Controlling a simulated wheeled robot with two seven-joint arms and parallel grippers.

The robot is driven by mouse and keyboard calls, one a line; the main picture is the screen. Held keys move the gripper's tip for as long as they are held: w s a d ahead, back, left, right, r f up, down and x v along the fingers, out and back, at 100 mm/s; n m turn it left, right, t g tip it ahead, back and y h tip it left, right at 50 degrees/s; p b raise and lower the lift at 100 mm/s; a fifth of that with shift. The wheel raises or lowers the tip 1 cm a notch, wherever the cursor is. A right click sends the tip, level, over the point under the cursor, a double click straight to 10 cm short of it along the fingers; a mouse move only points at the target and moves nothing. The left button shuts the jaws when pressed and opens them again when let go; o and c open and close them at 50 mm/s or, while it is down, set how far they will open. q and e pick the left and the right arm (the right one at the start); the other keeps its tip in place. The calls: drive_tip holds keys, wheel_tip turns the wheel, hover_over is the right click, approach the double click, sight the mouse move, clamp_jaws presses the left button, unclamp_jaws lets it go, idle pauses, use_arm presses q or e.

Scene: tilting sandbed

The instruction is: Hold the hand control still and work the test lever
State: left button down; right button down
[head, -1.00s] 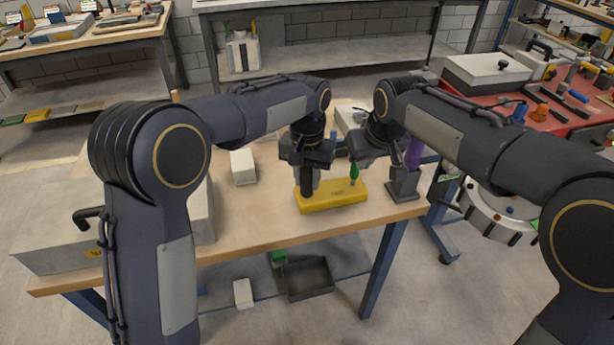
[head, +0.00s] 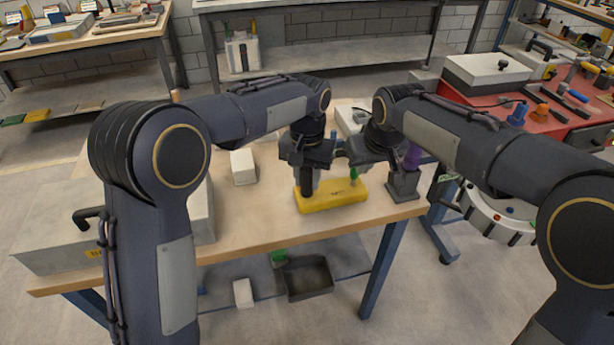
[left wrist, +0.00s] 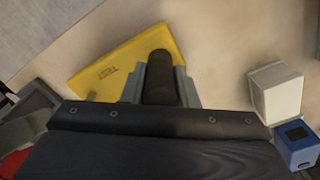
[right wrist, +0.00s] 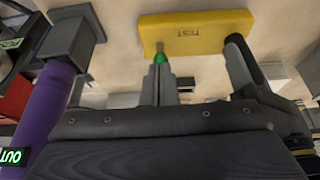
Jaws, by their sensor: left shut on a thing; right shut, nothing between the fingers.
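The yellow hand control (head: 335,201), marked TEST in the right wrist view (right wrist: 215,42), lies on the wooden table. My left gripper (head: 310,185) is shut on its black upright grip (left wrist: 160,75). The test lever (right wrist: 160,57), with a green knob and a thin metal stem, stands at the other end of the control. My right gripper (right wrist: 165,82) is shut and empty right by the lever. Its fingers partly hide the green knob; whether they touch it I cannot tell.
A purple handle (right wrist: 48,115) on a grey block (head: 402,185) stands just right of the control. A white block (head: 242,166) and a grey case (head: 150,240) are to the left. A red bench (head: 560,115) is at the right.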

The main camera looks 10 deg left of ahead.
drive_tip(key=shift+f, duration=1.35)
drive_tip(key=shift+w, duration=0.1)
